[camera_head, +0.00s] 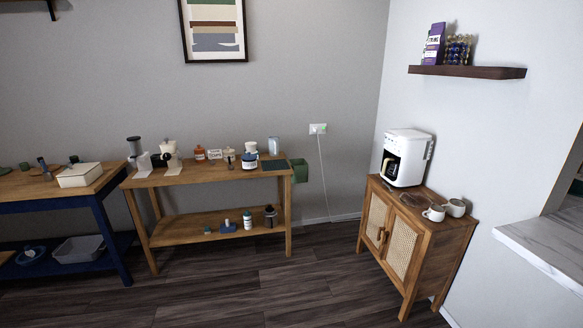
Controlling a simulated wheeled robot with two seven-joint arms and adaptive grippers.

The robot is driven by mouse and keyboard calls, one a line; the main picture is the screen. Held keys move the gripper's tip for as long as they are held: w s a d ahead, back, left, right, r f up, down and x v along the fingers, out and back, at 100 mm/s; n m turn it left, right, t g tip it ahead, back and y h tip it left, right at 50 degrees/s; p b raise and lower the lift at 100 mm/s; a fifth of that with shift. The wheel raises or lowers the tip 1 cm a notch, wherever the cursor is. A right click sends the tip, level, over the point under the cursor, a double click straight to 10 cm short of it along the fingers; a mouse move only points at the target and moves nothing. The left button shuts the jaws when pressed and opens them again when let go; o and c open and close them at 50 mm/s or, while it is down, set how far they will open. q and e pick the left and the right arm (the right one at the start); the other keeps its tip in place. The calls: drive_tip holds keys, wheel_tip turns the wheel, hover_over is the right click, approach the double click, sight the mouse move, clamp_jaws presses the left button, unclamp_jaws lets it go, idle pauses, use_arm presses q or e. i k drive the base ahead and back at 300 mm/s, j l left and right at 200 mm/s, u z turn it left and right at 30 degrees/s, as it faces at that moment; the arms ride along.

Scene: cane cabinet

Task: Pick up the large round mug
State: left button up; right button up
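Two mugs stand on the top of the cane cabinet (403,223) at the right. One is a white mug (434,213) near the front right edge of the top. The other is a grey-white mug (456,208) just behind it and to its right. Both look small from here, and I cannot tell for sure which is the large round one. Both appear upright. Neither of my grippers is in view.
A white coffee maker (406,158) stands at the back of the cabinet top. A wooden workbench (190,180) with several jars and grinders stands at the middle left. A marble-look counter (548,238) juts in at the right. Dark wooden floor before the cabinet is clear.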

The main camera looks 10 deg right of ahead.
sight(455, 208)
drive_tip(key=i+l+u, duration=0.1)
drive_tip(key=i, duration=2.3)
drive_tip(key=i+u, duration=0.1)
drive_tip(key=i, duration=0.6)
drive_tip(key=i+l+u, duration=0.15)
drive_tip(key=i, duration=0.6)
drive_tip(key=z, duration=1.8)
